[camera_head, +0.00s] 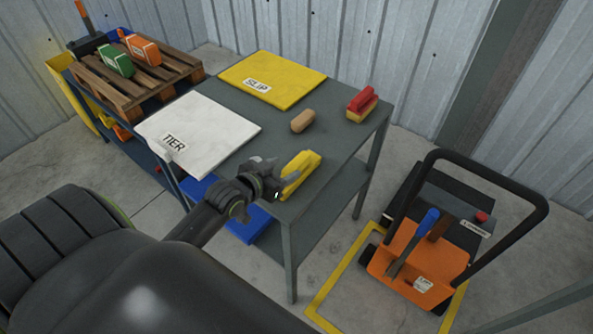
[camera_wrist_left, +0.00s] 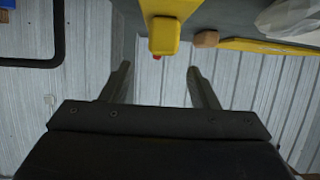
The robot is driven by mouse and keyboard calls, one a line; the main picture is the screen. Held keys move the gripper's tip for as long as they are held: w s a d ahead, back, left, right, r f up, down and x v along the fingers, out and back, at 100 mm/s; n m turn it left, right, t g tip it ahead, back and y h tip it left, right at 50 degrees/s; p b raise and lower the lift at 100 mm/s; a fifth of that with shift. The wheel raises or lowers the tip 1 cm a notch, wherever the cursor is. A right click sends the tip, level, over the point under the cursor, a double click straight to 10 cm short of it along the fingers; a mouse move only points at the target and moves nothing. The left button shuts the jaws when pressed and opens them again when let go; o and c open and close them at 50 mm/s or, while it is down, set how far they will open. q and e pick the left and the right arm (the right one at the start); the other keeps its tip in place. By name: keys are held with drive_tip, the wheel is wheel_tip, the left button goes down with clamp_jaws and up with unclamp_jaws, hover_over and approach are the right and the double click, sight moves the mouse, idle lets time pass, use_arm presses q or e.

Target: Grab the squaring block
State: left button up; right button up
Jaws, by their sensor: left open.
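No label marks the squaring block. A yellow block-like piece (camera_head: 303,169) lies near the table's front corner. It also shows at the top of the left wrist view (camera_wrist_left: 166,32). A tan rounded block (camera_head: 302,121) lies farther back and shows in the left wrist view (camera_wrist_left: 206,39). A red-and-yellow block (camera_head: 362,103) sits near the far right edge. My left gripper (camera_head: 281,182) is right beside the yellow piece, at its left. In the left wrist view its two fingers (camera_wrist_left: 159,84) are apart with nothing held between them. My right gripper is not in view.
The grey table (camera_head: 335,150) carries a white TIER sheet (camera_head: 205,125) and a yellow SLIP sheet (camera_head: 290,75). A blue bin (camera_head: 240,226) is below. An orange cart (camera_head: 425,262) stands at right. A pallet with boxes (camera_head: 130,80) is at upper left.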

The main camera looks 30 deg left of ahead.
sight(296, 162)
use_arm(q)
drive_tip(key=shift+p+x, duration=0.45)
drive_tip(key=shift+x, duration=3.05)
drive_tip(key=shift+a, duration=0.1)
clamp_jaws()
